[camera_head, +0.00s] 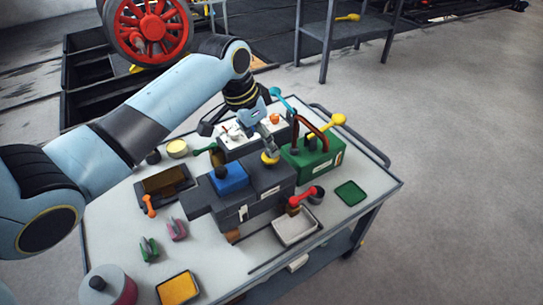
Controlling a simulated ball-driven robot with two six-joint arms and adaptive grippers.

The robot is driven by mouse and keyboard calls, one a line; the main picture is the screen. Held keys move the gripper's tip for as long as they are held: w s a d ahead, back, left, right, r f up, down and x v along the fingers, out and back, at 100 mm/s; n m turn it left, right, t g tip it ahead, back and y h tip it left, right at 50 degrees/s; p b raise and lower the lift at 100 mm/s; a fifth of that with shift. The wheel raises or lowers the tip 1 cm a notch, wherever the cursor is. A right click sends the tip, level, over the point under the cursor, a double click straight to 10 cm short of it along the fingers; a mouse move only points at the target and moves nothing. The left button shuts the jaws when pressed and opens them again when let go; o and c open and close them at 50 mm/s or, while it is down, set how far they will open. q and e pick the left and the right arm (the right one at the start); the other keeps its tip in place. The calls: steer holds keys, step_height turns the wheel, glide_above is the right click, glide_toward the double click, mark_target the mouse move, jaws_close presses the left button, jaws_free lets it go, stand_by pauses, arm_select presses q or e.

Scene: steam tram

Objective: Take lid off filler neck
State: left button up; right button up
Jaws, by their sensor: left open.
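My left gripper (241,131) is above the trolley, over the back of the dark grey block and in front of the white-topped box. Its fingers are spread, pointing down, and I see nothing held between them. A small round yellow cap (270,158) sits on top of the dark grey block (262,181), just below and right of the near finger. It may be the lid on the filler neck; I cannot tell for sure, and no neck shows under it. A blue block (229,178) is on the same dark grey body, left of the cap. My right gripper is not in view.
A green box (311,158) with a red-brown hose and yellow-knobbed lever (337,120) stands close on the right. A red-knobbed lever (304,195), a pale tray (296,227) and a green tray (351,193) are nearer. Small tools and a yellow tray (178,288) lie at left front.

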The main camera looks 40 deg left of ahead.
mark_target(268, 157)
arm_select(q)
steer(key=shift+w+f, duration=0.15)
steer(key=shift+f, duration=0.25)
steer(key=x, duration=0.4)
steer(key=shift+w+f+b, duration=0.15)
steer(key=shift+f+b, duration=0.2)
steer(key=shift+b, duration=0.05)
steer(key=c, duration=1)
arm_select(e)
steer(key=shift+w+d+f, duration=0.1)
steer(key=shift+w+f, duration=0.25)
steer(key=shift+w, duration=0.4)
arm_select(q)
steer(key=shift+r, duration=0.15)
